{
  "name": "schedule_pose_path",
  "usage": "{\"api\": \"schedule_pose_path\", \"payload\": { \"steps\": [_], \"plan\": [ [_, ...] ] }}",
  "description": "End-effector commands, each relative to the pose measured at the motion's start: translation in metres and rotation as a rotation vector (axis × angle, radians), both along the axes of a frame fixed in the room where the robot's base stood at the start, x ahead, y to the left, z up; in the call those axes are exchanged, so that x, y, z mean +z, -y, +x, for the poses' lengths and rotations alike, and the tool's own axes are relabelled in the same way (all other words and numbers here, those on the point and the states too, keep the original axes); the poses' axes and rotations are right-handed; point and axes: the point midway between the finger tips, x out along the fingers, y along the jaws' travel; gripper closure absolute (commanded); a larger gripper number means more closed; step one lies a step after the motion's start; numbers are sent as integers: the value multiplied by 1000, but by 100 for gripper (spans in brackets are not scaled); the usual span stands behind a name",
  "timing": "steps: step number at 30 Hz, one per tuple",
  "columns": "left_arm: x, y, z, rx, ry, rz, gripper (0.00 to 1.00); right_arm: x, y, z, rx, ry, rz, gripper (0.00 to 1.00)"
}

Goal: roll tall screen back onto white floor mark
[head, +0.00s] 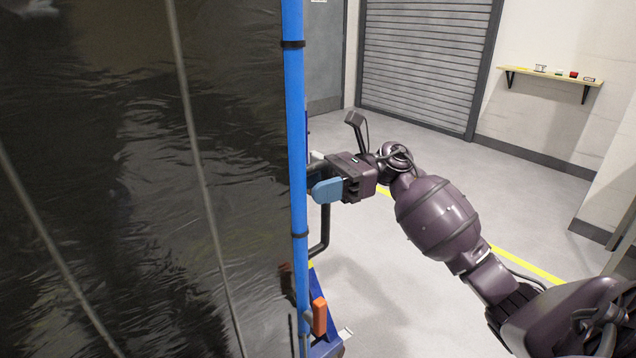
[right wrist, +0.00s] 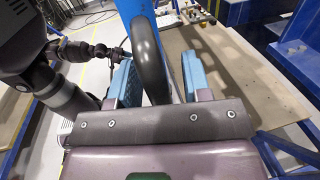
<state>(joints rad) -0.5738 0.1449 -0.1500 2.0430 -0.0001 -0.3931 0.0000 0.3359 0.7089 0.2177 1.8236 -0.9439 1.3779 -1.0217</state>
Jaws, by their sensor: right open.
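The tall screen (head: 150,180) fills the left of the head view, with a dark, glossy, see-through sheet and a blue upright post (head: 295,120). A black bent handle (head: 325,232) sticks out from its right edge; its loop also shows in the right wrist view (right wrist: 148,58). My right gripper (head: 318,190) is at the post, beside the handle. In the right wrist view its two blue fingers (right wrist: 155,78) stand apart with the handle between them, open and not clamped. No white floor mark shows in either view.
An orange part (head: 319,316) sits low on the screen's blue foot (head: 326,345). A yellow floor line (head: 525,264) runs across the grey floor at right. A roller shutter (head: 425,60) and a wall shelf (head: 550,75) stand behind. The floor between is clear.

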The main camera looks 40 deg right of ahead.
Motion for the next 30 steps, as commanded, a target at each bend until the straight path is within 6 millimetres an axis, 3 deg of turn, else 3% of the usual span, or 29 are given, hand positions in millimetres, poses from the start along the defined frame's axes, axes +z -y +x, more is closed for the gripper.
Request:
{"api": "schedule_pose_path", "payload": {
  "steps": [7, 16, 30],
  "plan": [
    [-1, 0, -1, 0, -2, 0, 57, 0, -1, 0, 0, 0, 0, 56],
    [-1, 0, -1, 0, -3, 0, 57, 0, -1, 0, 1, 0, 0, 100],
    [-6, 0, -3, 0, -11, 0, 57, -1, -1, 6, 2, 0, -1, 100]
  ]
}}
